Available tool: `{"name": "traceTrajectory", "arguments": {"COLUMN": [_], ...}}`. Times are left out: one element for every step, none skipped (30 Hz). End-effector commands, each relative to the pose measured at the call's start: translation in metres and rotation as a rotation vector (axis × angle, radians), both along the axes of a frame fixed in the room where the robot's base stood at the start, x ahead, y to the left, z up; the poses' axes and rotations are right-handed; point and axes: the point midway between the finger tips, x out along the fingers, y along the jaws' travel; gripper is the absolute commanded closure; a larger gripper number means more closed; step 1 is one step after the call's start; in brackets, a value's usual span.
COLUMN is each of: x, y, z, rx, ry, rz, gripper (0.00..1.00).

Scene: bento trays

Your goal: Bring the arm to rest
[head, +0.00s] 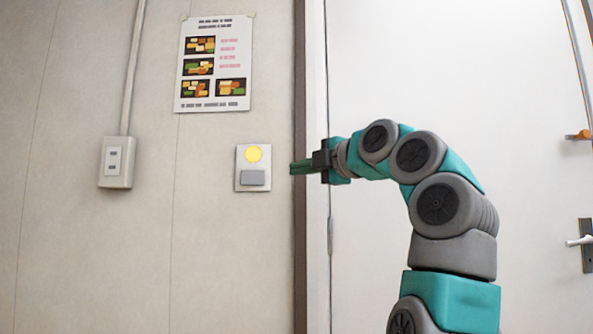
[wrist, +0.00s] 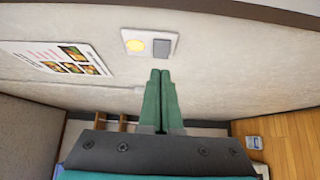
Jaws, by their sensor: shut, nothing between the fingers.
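My gripper (head: 300,167) is raised in front of the wall, at the brown door frame in the head view. Its teal fingers point left, toward a wall switch plate (head: 253,168) with a yellow round light and a grey button, and look apart from it. In the wrist view the gripper (wrist: 160,76) has its two fingers together with nothing between them. The switch plate (wrist: 150,44) shows just beyond the fingertips there. My arm is bent, rising from the lower right and reaching left.
A poster (head: 215,65) with bento pictures hangs above the switch plate. A white door (head: 530,100) with a handle (head: 580,241) is behind my arm. Wooden floor (wrist: 292,140) shows at right in the wrist view.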

Motion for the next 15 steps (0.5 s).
{"name": "traceTrajectory", "arguments": {"x": [0.0,0.0,0.0,0.0,0.0,0.0,0.0,0.0,0.0,0.001,0.001,0.002,0.003,0.005,0.007], "y": [0.0,0.0,0.0,0.0,0.0,0.0,0.0,0.0,0.0,0.0,0.0,0.0,0.001,0.001,0.001], "z": [0.0,0.0,0.0,0.0,0.0,0.0,0.0,0.0,0.0,-0.001,-0.001,-0.003,-0.005,-0.007,-0.011], "rx": [0.0,0.0,0.0,0.0,-0.001,-0.001,-0.001,-0.001,0.0,0.001,0.004,0.011,0.018,0.029,0.046], "ry": [0.0,0.0,0.0,0.0,0.001,0.001,0.001,0.001,0.001,0.003,0.01,0.023,0.039,0.06,0.093], "rz": [0.0,0.0,0.0,0.0,0.0,0.0,0.0,0.0,0.0,0.0,0.001,0.002,0.002,0.004,0.004], "gripper": [1.0,1.0,1.0,1.0,1.0,1.0,1.0,1.0,1.0,1.0,1.0,1.0,1.0,1.0,1.0]}}
